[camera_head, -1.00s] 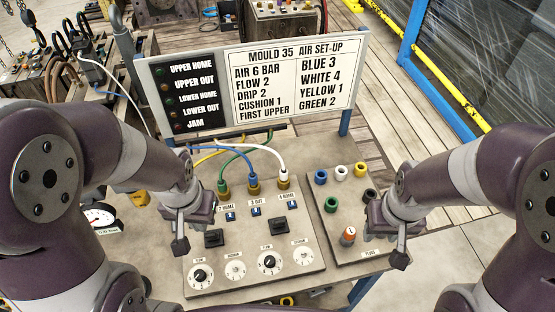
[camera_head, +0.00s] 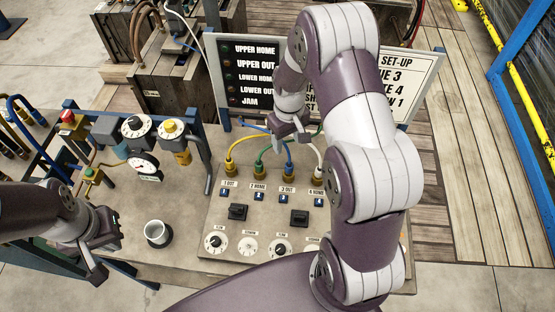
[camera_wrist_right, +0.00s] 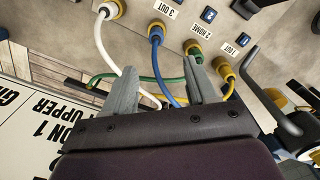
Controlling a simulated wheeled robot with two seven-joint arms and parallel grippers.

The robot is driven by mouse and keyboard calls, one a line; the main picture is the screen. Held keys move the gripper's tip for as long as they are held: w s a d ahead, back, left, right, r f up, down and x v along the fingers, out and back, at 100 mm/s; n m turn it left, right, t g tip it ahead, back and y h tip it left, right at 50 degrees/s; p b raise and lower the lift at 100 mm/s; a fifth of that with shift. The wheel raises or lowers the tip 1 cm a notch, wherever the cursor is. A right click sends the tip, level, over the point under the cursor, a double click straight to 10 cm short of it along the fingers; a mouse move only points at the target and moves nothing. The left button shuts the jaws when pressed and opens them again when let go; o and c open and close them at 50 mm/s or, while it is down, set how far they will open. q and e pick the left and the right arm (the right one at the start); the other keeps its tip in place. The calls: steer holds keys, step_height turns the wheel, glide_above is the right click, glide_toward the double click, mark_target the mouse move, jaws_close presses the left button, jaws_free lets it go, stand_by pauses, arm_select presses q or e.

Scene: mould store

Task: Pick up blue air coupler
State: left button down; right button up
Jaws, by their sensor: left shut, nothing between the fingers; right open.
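The blue air coupler (camera_head: 289,166) sits upright in the 3 OUT port of the panel, its blue hose rising from its top. It also shows in the right wrist view (camera_wrist_right: 156,32), beyond my fingertips. My right gripper (camera_head: 289,138) is open above and behind the coupler, in front of the sign. In the right wrist view its fingers (camera_wrist_right: 160,72) straddle the blue hose (camera_wrist_right: 164,84), and the green hose (camera_wrist_right: 150,79) crosses between them too. The coupler itself is not between the fingers. My left gripper (camera_head: 97,262) is shut and empty at the lower left.
Yellow (camera_head: 231,167), green (camera_head: 260,171) and white (camera_head: 317,174) couplers stand in neighbouring ports. Knobs and black switches (camera_head: 238,211) cover the panel front. A cup (camera_head: 157,233) stands left of the panel, near gauges (camera_head: 144,167). My right arm hides part of the sign (camera_head: 400,85).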

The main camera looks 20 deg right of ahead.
mark_target(289, 164)
steer(key=f, duration=0.2)
steer(key=f+p, duration=0.1)
steer(key=f, duration=0.3)
steer(key=shift+s+d+f+p, duration=0.2)
steer(key=shift+s+d+p, duration=0.05)
steer(key=shift+s+p, duration=0.15)
step_height(289, 164, down, 5)
steer(key=p, duration=0.3)
steer(key=shift+w, duration=0.1)
steer(key=shift+f, duration=0.45)
arm_select(q)
steer(key=r, duration=0.5)
steer(key=shift+s+r, duration=0.2)
steer(key=shift+s, duration=0.15)
arm_select(e)
steer(key=shift+d, duration=0.1)
jaws_close()
